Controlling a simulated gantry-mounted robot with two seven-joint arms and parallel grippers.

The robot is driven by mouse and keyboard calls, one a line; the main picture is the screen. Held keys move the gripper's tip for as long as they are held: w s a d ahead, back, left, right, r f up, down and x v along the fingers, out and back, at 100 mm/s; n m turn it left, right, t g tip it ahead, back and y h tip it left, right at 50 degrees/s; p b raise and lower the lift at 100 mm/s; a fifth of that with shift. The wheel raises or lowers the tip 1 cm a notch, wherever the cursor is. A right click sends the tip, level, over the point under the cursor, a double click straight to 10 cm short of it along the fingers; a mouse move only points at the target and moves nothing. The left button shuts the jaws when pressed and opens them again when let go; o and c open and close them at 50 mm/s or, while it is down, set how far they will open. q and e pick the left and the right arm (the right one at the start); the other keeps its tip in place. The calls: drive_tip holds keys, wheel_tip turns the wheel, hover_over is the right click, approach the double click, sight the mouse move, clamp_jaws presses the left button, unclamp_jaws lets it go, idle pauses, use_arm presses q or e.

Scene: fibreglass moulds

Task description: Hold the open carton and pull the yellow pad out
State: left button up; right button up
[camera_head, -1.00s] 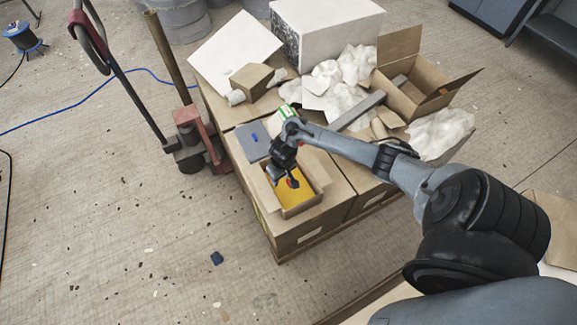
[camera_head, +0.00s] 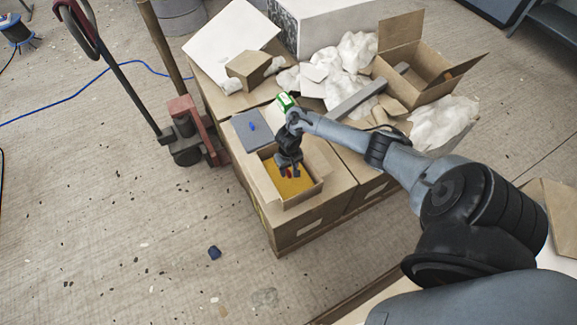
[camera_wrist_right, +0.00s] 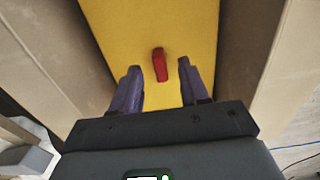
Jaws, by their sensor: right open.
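The open carton (camera_head: 310,193) stands on the near boxes, flaps up. The yellow pad (camera_head: 297,187) lies inside it; it also fills the middle of the right wrist view (camera_wrist_right: 150,25). A small red tab (camera_wrist_right: 160,64) stands on the pad. My right gripper (camera_head: 289,174) points down into the carton above the pad. In the right wrist view its two dark fingers (camera_wrist_right: 160,68) are apart, with the red tab between them and clear space on both sides. They do not grip it. My left gripper is not in view.
White packing material (camera_head: 345,65) and another open box (camera_head: 420,70) are farther back. A pallet jack (camera_head: 185,130) stands left. The floor at left is mostly clear.

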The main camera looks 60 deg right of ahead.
drive_tip(key=shift+f, duration=0.65)
clamp_jaws()
idle(0.4)
idle(0.4)
unclamp_jaws()
drive_tip(key=shift+r, duration=0.1)
